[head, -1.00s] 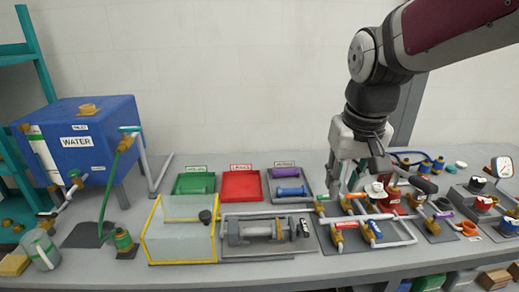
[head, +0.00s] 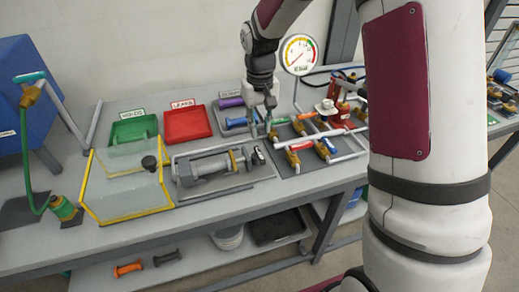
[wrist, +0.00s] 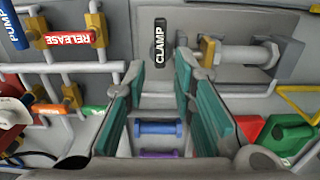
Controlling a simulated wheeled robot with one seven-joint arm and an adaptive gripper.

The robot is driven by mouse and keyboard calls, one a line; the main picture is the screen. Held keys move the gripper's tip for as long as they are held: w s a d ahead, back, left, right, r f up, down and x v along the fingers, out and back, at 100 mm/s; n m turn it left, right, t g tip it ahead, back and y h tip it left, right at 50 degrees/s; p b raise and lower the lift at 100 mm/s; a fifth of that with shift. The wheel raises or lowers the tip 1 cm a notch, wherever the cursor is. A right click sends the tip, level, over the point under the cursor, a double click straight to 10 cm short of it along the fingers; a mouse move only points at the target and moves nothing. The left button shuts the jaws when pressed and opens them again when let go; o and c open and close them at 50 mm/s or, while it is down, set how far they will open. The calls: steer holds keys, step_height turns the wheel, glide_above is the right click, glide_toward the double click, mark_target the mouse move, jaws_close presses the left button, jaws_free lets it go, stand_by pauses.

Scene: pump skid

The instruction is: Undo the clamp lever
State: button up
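The clamp lever (wrist: 158,42) is a short black handle with white CLAMP lettering, lengthwise up the picture in the wrist view. In the head view the lever (head: 258,156) is at the right end of the grey test fixture (head: 206,167). My gripper (wrist: 159,75) is open and empty, with teal pads on both fingers. The lever shows just beyond the fingertips, between their lines, with no contact visible. In the head view my gripper (head: 263,122) hangs behind the lever, above the bench. The height gap is hard to tell.
The valve panel with the red RELEASE handle (wrist: 70,39) lies beside the lever. A blue cylinder (wrist: 158,128) lies in a tray behind. A yellow-edged clear guard (head: 128,190) stands left of the fixture. A pressure gauge (head: 299,54) stands at the back.

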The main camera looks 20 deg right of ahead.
mark_target(260, 154)
step_height(260, 154, down, 10)
steer(key=shift+r+p, duration=0.1)
steer(key=shift+p, duration=0.3)
jaws_close()
